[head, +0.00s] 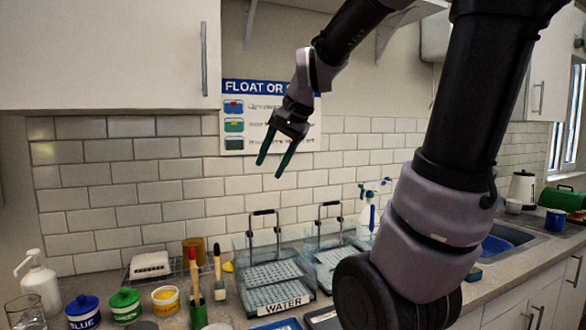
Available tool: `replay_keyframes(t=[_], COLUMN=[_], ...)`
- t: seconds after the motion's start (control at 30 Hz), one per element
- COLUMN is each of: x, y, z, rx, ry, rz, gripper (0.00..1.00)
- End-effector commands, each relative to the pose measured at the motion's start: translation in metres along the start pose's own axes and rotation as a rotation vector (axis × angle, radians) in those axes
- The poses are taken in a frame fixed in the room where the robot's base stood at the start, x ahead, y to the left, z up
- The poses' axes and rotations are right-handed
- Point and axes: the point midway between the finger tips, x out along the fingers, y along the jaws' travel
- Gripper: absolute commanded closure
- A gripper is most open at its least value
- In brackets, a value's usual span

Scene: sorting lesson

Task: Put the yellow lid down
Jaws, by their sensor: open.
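My gripper (272,168) is open and empty, raised in front of the tiled wall, well above the counter, with its two dark green-tinted fingers pointing down. A yellow-topped jar (165,303) stands at the lower left; I cannot tell whether its yellow top is a lid or the open paint. A small yellow piece (228,267) shows beside the left clear tub; it is too small and partly hidden to tell whether it is the yellow lid. Neither is touched by my gripper.
A blue-lidded jar (84,311) and a green-lidded jar (124,305) stand left of the yellow one. Upright brushes (195,290) stand near the clear tub (275,268) labelled WATER. A second tub (336,257) is to its right. A glass (26,312) and soap bottle (39,283) are far left.

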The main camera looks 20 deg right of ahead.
Motion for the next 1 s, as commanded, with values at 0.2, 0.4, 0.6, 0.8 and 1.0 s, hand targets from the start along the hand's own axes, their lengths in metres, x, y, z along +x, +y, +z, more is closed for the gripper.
replay_keyframes(t=[0.2,0.4,0.6,0.8,1.0], x=[-0.041,-0.050,-0.050,-0.050,-0.050], y=[0.046,0.065,0.067,0.067,0.067], z=[0.049,0.066,0.068,0.067,0.067], rx=[-0.315,-0.443,-0.455,-0.454,-0.453], ry=[0.110,0.156,0.159,0.158,0.158], rz=[-0.017,-0.008,-0.006,-0.007,-0.007], gripper=[0.45,0.45,0.45,0.45,0.45])
